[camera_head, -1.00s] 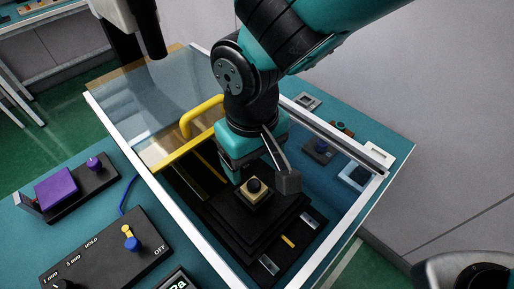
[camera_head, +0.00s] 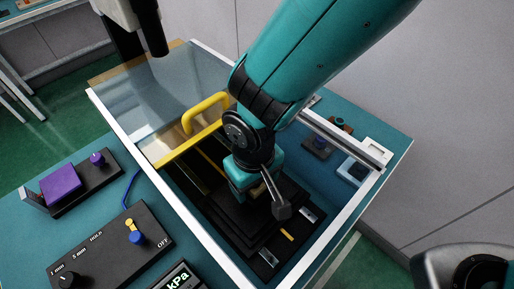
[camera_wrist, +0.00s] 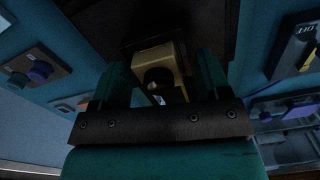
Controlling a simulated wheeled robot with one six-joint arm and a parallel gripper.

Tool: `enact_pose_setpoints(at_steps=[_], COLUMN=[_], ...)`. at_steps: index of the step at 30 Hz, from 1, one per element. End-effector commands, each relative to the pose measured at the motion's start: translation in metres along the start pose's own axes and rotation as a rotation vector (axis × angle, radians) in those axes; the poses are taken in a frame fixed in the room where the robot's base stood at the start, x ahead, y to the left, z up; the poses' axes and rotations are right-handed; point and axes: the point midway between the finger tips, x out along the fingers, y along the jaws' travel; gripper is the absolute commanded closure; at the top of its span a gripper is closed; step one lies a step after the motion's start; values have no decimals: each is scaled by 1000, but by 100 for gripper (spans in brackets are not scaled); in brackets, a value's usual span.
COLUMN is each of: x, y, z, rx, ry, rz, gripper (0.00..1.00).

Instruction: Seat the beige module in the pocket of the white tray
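The beige module (camera_wrist: 172,58), with a round black knob on top, sits on a black stepped stage inside a glass-sided enclosure. In the head view my gripper (camera_head: 247,188) is low over the stage and hides most of the module. In the wrist view the gripper's two teal fingers (camera_wrist: 163,78) stand apart on either side of the module and knob, with gaps showing; they look open and not closed on it. A pale tray-like piece with a dark square (camera_head: 354,171) is at the right; I cannot tell if it is the white tray.
White rails (camera_head: 190,222) edge the enclosure, with a yellow handle (camera_head: 205,112) at its back cover. A control box (camera_head: 110,248) and a purple block (camera_head: 62,184) stand at left. A small white box (camera_head: 377,149) stands at right.

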Motion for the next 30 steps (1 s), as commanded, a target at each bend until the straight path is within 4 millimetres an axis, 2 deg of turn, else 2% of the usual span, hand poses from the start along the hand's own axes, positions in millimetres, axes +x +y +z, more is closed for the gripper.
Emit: enact_pose_setpoints(at_steps=[1,6,15,20,26,30], x=[0,0,-1,-11,-46,-86], y=[0,0,0,0,0,0], z=[0,0,0,-1,-2,-2], rx=[0,0,0,0,0,0], ry=[0,0,1,3,9,10], rz=[0,0,0,-1,-3,-3], gripper=[43,82,82,82,82,82])
